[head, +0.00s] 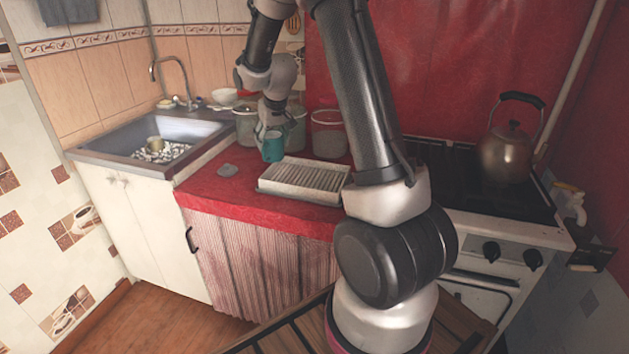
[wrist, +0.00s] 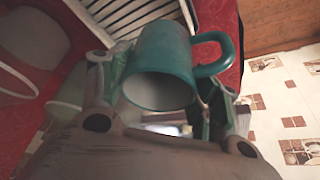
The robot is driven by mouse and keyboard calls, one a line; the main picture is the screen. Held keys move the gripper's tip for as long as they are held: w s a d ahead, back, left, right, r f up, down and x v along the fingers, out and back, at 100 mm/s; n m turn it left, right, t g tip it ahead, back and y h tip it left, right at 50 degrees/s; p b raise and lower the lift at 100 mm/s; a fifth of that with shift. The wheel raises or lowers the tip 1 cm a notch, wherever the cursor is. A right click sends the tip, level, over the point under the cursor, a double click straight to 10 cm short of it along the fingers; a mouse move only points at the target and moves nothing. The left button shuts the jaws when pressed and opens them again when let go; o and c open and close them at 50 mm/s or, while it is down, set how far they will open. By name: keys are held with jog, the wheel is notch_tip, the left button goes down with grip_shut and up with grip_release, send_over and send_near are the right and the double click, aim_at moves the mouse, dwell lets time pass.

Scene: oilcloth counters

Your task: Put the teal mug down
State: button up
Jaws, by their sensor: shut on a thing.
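The teal mug (head: 273,147) is held in my gripper (head: 272,130) above the red oilcloth counter (head: 215,190), close to the left end of a white slatted rack (head: 303,181). In the wrist view the teal mug (wrist: 163,62) sits between the two fingers of my gripper (wrist: 160,98), with its open mouth toward the camera and its handle to the right. The slatted rack (wrist: 120,14) shows beyond it. I cannot tell how high the mug's base is above the counter.
Glass jars (head: 328,134) stand behind the rack. The sink (head: 160,140) is at the left. A kettle (head: 507,153) stands on the stove at the right. The counter's front left is bare.

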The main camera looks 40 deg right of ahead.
jog(key=w+d, duration=0.1)
jog(key=d, duration=0.5)
send_over(291, 176)
notch_tip(291, 176, down, 5)
jog(key=shift+a+f, duration=0.1)
jog(key=shift+f, duration=2.1)
jog(key=o, duration=1.3)
jog(key=shift+f, duration=0.15)
jog(key=shift+c, duration=0.2)
